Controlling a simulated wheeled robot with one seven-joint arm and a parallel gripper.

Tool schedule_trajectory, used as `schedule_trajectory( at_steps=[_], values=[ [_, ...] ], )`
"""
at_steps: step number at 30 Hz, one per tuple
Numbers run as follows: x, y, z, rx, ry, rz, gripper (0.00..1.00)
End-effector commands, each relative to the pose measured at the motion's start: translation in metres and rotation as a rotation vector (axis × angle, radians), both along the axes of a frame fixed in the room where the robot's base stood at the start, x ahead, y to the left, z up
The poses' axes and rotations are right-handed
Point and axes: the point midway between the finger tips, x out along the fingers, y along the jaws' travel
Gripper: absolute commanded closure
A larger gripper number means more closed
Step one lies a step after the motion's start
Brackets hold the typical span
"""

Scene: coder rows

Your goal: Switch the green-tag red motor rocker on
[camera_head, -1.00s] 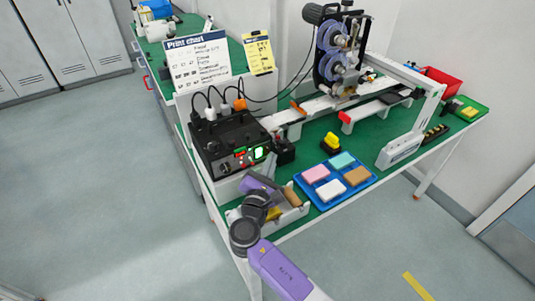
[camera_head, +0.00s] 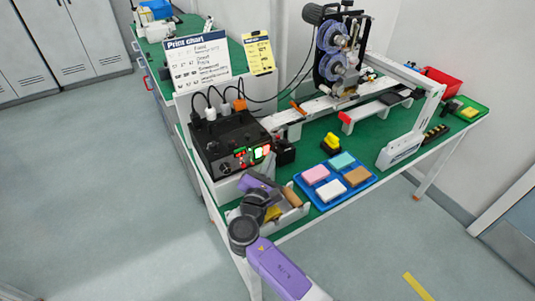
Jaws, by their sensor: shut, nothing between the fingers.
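A black control box (camera_head: 228,140) stands at the left end of the green bench. Its front panel carries small red and green rockers or lamps (camera_head: 250,156); the tags and each rocker's position are too small to read. The right part of the panel shows red and white, with green to its left. My gripper (camera_head: 270,176) is just in front of and below the panel's right side, small and partly hidden by my purple wrist. It looks shut and empty. I cannot tell whether it touches the box.
A white bin (camera_head: 296,216) with several items lies under my wrist. A blue tray (camera_head: 357,187) with coloured blocks is to the right. A small black block (camera_head: 286,152) stands beside the box. Cables rise behind it. The floor at left is clear.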

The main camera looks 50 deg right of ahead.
Motion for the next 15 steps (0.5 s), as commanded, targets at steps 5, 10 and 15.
schedule_trajectory(
  at_steps=[5,10,15],
  values=[
    [-0.001,0.0,0.0,0.0,0.0,0.0,1.0],
    [-0.006,0.002,0.001,0.001,0.002,0.0,1.0],
    [-0.013,0.004,0.003,0.001,0.001,0.0,1.0]
  ],
)
